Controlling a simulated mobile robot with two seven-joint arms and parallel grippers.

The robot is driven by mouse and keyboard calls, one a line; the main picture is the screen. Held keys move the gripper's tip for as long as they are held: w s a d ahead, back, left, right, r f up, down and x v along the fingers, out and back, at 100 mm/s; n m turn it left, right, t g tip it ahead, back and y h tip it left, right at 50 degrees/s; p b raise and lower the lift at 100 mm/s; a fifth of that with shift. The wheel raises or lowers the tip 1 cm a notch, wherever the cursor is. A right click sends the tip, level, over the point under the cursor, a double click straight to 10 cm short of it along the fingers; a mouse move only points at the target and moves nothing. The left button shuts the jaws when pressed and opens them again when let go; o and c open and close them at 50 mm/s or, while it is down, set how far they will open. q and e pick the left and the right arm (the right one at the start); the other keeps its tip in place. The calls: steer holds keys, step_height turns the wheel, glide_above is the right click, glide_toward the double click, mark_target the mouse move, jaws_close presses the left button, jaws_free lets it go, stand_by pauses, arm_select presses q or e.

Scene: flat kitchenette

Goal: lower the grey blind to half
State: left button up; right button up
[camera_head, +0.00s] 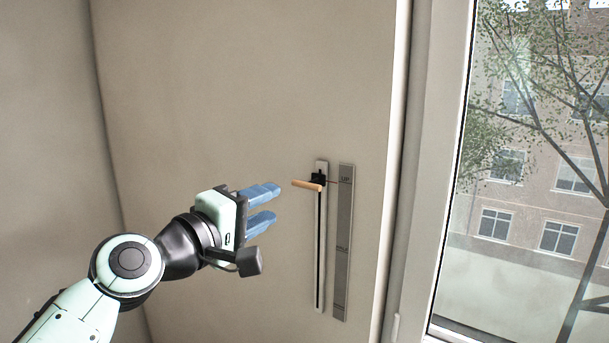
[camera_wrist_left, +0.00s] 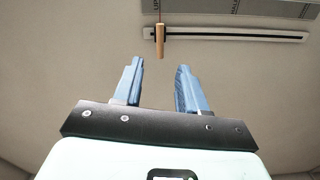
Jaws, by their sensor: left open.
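A wooden handle (camera_head: 307,185) sticks out from a black slider (camera_head: 318,178) near the top of a vertical slotted track (camera_head: 320,250) on the wall. A grey scale plate (camera_head: 345,240) beside the track reads UP at the top, with another mark lower down that looks like HALF. A thin pointer at the slider is level with UP. My left gripper (camera_head: 263,208) is open and empty, left of the handle and slightly below it. In the left wrist view, the handle (camera_wrist_left: 160,42) lies ahead of the open fingers (camera_wrist_left: 158,88), apart from them. The grey blind itself is not visible.
A window (camera_head: 540,170) at the right shows a brick building and a tree, with its glass uncovered. Its pale frame (camera_head: 425,170) stands right of the scale. The beige wall (camera_head: 230,90) around my left gripper is bare.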

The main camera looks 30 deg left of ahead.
mark_target(304, 186)
arm_select(q)
steer(key=w+p, duration=0.1)
steer(key=w, duration=0.3)
steer(key=w+p, duration=0.2)
steer(key=w, duration=0.2)
steer(key=w+p, duration=0.1)
steer(key=w, duration=0.3)
steer(key=shift+w+d+r, duration=0.15)
steer(key=shift+w+d, duration=0.25)
steer(key=shift+w+p, duration=0.3)
steer(key=shift+w, duration=0.25)
steer(key=shift+f, duration=0.2)
arm_select(e)
steer(key=w+r, duration=0.6)
steer(key=shift+w+t, duration=0.15)
steer(key=shift+t, duration=0.25)
arm_select(q)
steer(key=shift+s, duration=0.15)
arm_select(e)
steer(key=shift+a, duration=0.1)
